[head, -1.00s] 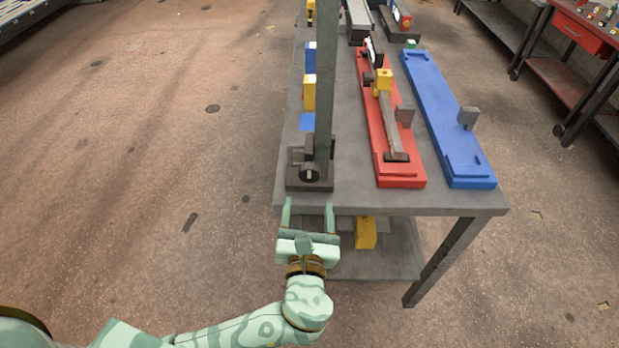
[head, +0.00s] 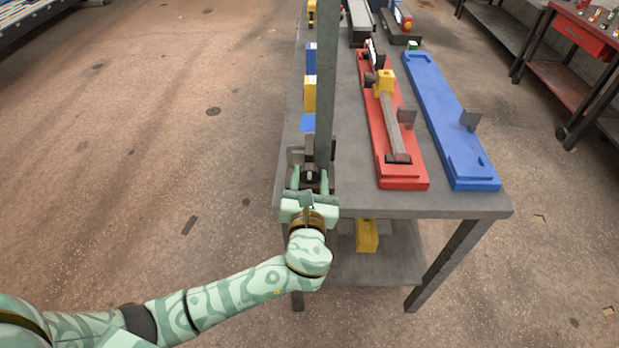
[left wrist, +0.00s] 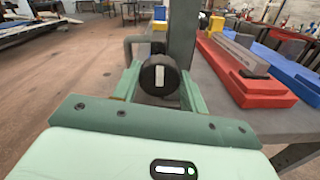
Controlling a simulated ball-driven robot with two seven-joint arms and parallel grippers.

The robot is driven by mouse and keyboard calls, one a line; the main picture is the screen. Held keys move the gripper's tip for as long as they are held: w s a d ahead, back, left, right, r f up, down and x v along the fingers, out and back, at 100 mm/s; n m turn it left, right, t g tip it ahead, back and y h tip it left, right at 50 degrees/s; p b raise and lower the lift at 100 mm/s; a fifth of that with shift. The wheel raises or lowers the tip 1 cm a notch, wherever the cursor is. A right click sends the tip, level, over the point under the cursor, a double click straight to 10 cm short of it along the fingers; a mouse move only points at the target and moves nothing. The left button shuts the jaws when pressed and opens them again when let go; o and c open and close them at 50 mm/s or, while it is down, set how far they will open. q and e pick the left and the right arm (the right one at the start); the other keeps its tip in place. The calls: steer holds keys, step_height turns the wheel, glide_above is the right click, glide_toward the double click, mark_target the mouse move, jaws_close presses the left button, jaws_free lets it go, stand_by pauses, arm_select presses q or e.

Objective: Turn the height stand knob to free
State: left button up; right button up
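The height stand (head: 325,80) is a tall grey post on a dark base at the near left corner of the bench. Its knob (left wrist: 161,75) is a round black disc with a white bar mark, tilted slightly off upright in the left wrist view. My left gripper (head: 310,182) is at the knob; its fingers (left wrist: 158,82) stand on either side of it, open. A narrow gap seems to show beside the knob, so I see no firm grip. In the head view the gripper partly covers the knob (head: 311,176). My right gripper is not in view.
A red tray (head: 405,180) holding a yellow-and-grey tool (head: 391,115) and a blue tray (head: 440,110) lie right of the post. A yellow block (head: 367,236) sits on the lower shelf. The floor left of the bench is clear.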

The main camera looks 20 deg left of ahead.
arm_select(q)
steer(key=shift+n, duration=0.4)
steer(key=n, duration=0.6)
steer(key=shift+f+n, duration=0.1)
steer(key=shift+n, duration=0.3)
steer(key=n+b, duration=0.2)
steer(key=n, duration=0.3)
steer(key=shift+a+f, duration=0.1)
steer(key=shift+n+b, duration=0.85)
steer(key=shift+n, duration=1.05)
steer(key=o, duration=1)
steer(key=shift+s+a, duration=0.1)
